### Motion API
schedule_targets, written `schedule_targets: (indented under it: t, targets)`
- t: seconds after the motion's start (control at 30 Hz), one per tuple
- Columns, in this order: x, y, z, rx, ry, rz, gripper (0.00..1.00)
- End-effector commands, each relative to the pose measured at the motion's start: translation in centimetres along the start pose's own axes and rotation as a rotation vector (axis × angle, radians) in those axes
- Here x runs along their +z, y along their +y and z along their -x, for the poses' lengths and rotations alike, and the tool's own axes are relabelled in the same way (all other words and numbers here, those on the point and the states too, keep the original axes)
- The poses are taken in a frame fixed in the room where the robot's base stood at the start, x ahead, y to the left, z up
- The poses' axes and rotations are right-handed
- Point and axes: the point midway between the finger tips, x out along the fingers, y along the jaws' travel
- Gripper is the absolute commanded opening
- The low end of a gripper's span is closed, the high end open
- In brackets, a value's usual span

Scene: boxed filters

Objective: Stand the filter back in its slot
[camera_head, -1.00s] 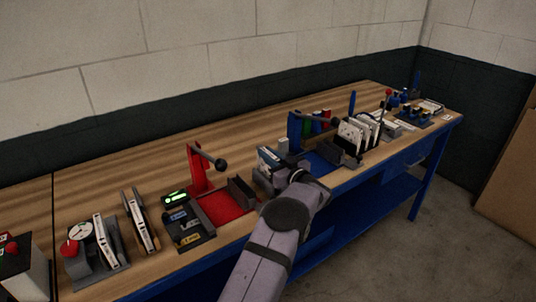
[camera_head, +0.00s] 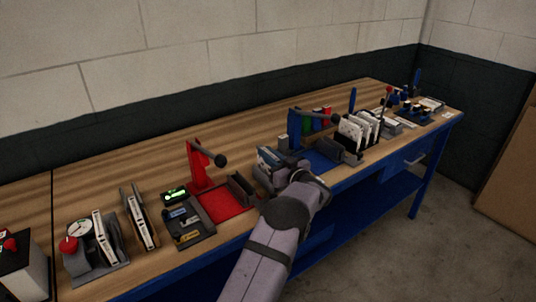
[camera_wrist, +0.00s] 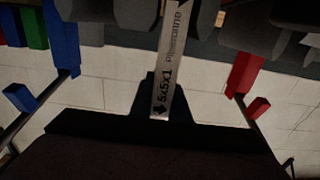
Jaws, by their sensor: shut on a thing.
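In the wrist view a narrow filter edge (camera_wrist: 168,65), marked "5x5x1" with an arrow, is between the fingers of my gripper (camera_wrist: 165,15), which is shut on it. The head view shows my gripper (camera_head: 298,182) from behind, over the bench between the red and blue fixtures, largely hidden by my arm. A pale, bluish block (camera_head: 269,157) shows just beyond it; I cannot tell if it is the held filter. Several white filters (camera_head: 350,133) stand in a rack to the right. I cannot tell which slot is empty.
A red fixture (camera_head: 197,168) with a lever stands left of my gripper, a blue one (camera_head: 295,130) right of it. Farther left are a gauge stand (camera_head: 78,250) and upright panels (camera_head: 140,220). The bench (camera_head: 90,190) is clear along its back.

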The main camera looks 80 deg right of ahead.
Motion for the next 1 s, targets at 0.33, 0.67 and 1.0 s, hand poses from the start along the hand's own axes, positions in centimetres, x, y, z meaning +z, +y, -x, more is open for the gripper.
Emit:
schedule_targets:
  t: [0.33,0.67,1.0]
  targets:
    - [1.0,0.0,0.0,0.0,0.001,0.0,0.0]
    - [1.6,0.0,0.0,0.0,0.001,0.001,0.0]
    - [1.6,0.0,0.0,0.0,0.001,0.001,0.37]
